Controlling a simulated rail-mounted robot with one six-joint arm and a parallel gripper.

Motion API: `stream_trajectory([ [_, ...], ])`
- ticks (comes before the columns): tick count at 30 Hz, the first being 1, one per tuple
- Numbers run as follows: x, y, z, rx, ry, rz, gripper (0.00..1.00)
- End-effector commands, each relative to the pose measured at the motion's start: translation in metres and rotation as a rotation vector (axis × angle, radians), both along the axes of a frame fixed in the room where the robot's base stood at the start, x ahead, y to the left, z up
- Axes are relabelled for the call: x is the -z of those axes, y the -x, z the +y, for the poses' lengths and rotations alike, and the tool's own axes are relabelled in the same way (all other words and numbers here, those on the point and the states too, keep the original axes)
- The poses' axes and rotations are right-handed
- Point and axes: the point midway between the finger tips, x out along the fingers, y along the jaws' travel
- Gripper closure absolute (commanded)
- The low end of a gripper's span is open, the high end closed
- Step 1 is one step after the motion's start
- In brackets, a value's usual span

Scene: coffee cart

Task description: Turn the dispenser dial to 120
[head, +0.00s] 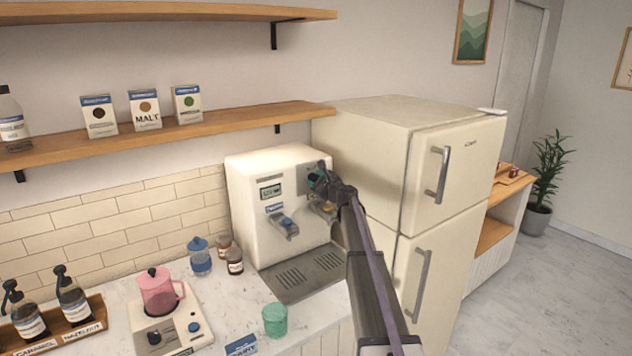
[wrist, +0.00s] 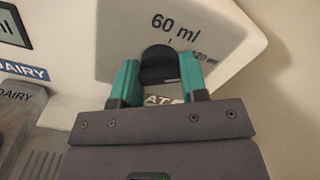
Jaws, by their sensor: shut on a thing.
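The white dispenser (head: 248,178) stands on the counter beside the fridge. In the wrist view its black dial (wrist: 158,54) sits below the printed "60 ml" mark (wrist: 174,26). A "120 ml" mark (wrist: 203,57) is to the right, partly covered by my finger. My gripper (wrist: 160,78) has its two green fingers on either side of the dial and is shut on it. In the head view my gripper (head: 318,181) is at the dispenser's upper right front and hides the dial. I cannot tell where the dial points.
The cream fridge (head: 375,160) stands close to the right of the dispenser. A blue-handled tap (head: 283,222) juts from its front left of my gripper. A green cup (head: 275,320), a pink pitcher (head: 158,290) and jars stand on the counter. A wooden shelf (head: 200,140) runs above.

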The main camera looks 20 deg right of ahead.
Motion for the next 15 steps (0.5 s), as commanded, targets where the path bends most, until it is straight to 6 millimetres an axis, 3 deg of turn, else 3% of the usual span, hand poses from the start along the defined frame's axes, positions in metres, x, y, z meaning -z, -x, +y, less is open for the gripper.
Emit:
stream_trajectory([
  [15, 0.0005, 0.0006, 0.0001, 0.000, -0.052, 0.010, 0.83],
])
